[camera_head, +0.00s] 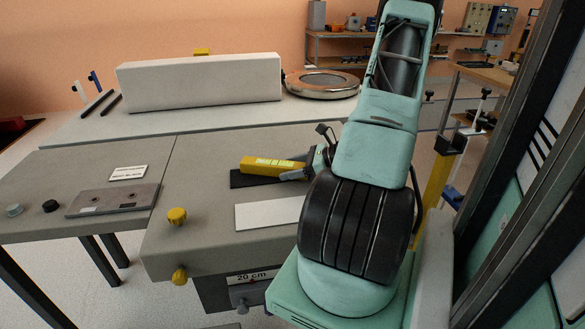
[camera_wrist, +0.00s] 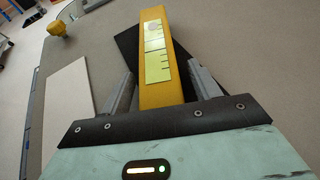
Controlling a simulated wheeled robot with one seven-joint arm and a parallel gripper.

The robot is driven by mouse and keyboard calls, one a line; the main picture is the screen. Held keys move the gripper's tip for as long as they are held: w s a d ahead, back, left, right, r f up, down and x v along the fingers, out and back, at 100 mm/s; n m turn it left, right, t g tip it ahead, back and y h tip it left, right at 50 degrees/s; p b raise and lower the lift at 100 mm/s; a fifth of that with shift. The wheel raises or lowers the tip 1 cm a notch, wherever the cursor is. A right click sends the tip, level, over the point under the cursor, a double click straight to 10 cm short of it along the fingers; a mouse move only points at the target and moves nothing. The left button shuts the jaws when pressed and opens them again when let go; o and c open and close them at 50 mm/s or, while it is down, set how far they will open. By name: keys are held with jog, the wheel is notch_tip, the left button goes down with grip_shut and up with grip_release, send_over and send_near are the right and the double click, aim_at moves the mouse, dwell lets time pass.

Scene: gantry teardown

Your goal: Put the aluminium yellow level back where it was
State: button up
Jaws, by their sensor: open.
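The yellow level (camera_head: 272,167) lies on the grey table, on or over a dark flat pad (camera_head: 242,180). In the wrist view the level (camera_wrist: 156,62) runs lengthwise between the two fingers of my gripper (camera_wrist: 160,85), with a pale marked strip along its top. The fingers are apart, with a visible gap to the level on each side. The black pad (camera_wrist: 128,42) shows beneath the level and lies at an angle to it. Part of the level's near end is hidden behind my gripper's dark front plate.
A white plate (camera_head: 268,214) lies in front of the pad. Yellow knobs (camera_head: 177,216) sit at the table's left corner. A metal plate (camera_head: 112,200) lies on the left table. A long pale block (camera_head: 200,82) and a round disc (camera_head: 322,82) stand behind.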

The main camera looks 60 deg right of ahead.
jog(key=v, duration=1.2)
jog(key=shift+r, duration=0.15)
jog(key=w+a+n, duration=0.1)
jog(key=w+a+n+g+y, duration=0.1)
jog(key=w+a, duration=0.1)
jog(key=w+a+r+n+y, duration=0.1)
jog(key=w, duration=0.1)
jog(key=shift+w+a+r+g, duration=0.1)
jog(key=shift+a+g, duration=0.05)
jog(key=shift+g, duration=0.25)
jog(key=w+a+r+n+g+y, duration=0.1)
jog(key=w+a+n+g+y, duration=0.1)
jog(key=w+a+n+g, duration=0.6)
jog(key=w+a+r+n+g+y, duration=0.15)
jog(key=a+n, duration=0.35)
jog(key=a, duration=0.8)
jog(key=s+a+r+n+g+h, duration=0.1)
jog(key=s+a+n+h, duration=0.3)
jog(key=a+n, duration=0.8)
jog(key=s+a+r+n+h, duration=0.3)
jog(key=s+a+n, duration=0.5)
jog(key=a+n, duration=0.4)
jog(key=a+h, duration=0.1)
jog(key=a, duration=0.2)
jog(key=shift+a+g+h, duration=0.35)
jog(key=shift+a, duration=0.05)
jog(key=shift+s, duration=0.1)
notch_tip(320, 180, up, 7)
jog(key=p, duration=0.6)
jog(key=shift+p, duration=0.4)
